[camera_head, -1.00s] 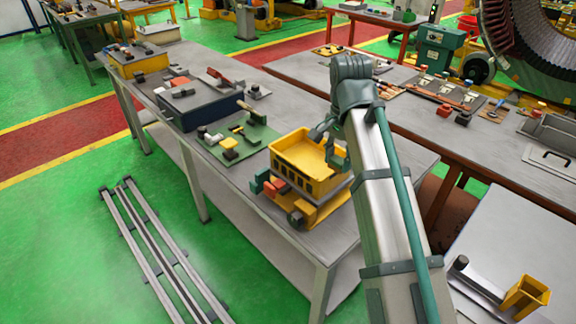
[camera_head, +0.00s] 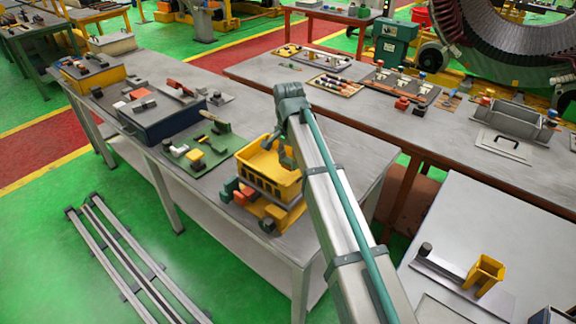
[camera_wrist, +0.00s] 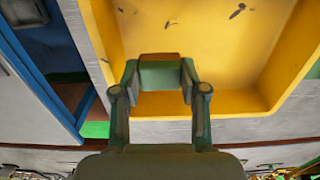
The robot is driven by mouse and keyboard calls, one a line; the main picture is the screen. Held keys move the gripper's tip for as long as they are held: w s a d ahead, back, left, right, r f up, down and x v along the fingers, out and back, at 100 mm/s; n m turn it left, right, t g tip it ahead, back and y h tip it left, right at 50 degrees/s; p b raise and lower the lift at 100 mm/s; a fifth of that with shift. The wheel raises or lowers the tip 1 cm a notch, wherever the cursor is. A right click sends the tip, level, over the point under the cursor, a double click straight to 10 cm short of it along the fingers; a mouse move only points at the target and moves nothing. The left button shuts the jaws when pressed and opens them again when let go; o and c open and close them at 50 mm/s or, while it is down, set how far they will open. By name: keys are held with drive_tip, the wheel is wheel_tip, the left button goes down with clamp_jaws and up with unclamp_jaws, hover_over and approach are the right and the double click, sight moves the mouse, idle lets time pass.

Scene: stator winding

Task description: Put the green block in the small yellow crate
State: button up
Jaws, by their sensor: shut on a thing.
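My gripper (camera_wrist: 160,85) is shut on a small green block (camera_wrist: 160,75) with a brownish upper edge, seen between the fingertips in the wrist view. The yellow crate (camera_wrist: 235,104) lies beneath and beyond the fingers, its flat inside floor filling the upper part of that view. In the head view, the crate (camera_head: 268,182) stands near the right end of the long grey table, and my gripper (camera_head: 286,155) is at its right side, over the opening. My arm hides part of the crate. Whether the block touches the crate floor cannot be told.
Dark green and orange blocks (camera_head: 240,195) sit left of the crate. A green board with parts (camera_head: 200,150) and a dark blue box (camera_head: 165,120) stand farther left. A smaller yellow bin (camera_head: 486,272) is on the right-hand table. The second table's near edge (camera_head: 350,118) has free room.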

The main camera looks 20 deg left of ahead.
sight(288, 168)
drive_tip(key=shift+w+a+f, duration=0.2)
drive_tip(key=shift+w+f, duration=0.05)
drive_tip(key=shift+f, duration=0.1)
drive_tip(key=shift+f+p, duration=0.45)
drive_tip(key=shift+f, duration=1.1)
drive_tip(key=shift+f, duration=0.1)
drive_tip(key=o, duration=1.1)
drive_tip(key=shift+o, duration=0.2)
wheel_tip(288, 168, up, 12)
drive_tip(key=b, duration=0.3)
